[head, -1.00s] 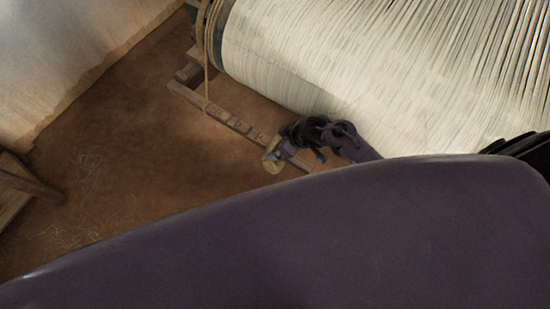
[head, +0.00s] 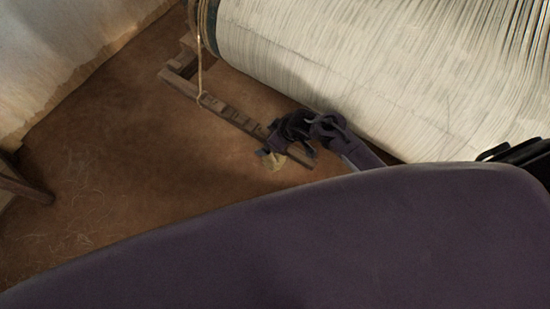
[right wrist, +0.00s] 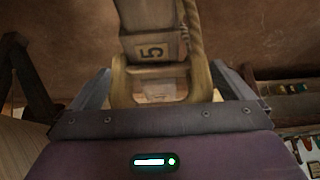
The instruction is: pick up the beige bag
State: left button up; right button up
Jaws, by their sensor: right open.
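The beige bag (right wrist: 150,45) shows in the right wrist view as a pale, boxy shape with a dark "5" on it. A tan loop (right wrist: 118,80) and a twisted cord (right wrist: 195,35) are at its near end and side. My right gripper (right wrist: 163,78) is open, its two grey fingers standing on either side of the loop, with gaps on both sides. In the head view my right gripper (head: 266,144) is over the floor, and a small beige patch (head: 273,161) beside it is probably the bag, partly hidden. My left gripper is not in view.
A loom roller with white warp threads (head: 330,60) fills the upper right. A notched wooden bar (head: 228,112) lies close beside my right gripper, with a rope (head: 199,75) hanging near its far end. Brown floor (head: 110,150) is open to the left.

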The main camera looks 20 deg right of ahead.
jog(key=c, duration=1.7)
jog(key=shift+w+r, duration=0.15)
jog(key=shift+c, duration=0.2)
jog(key=shift+r, duration=0.1)
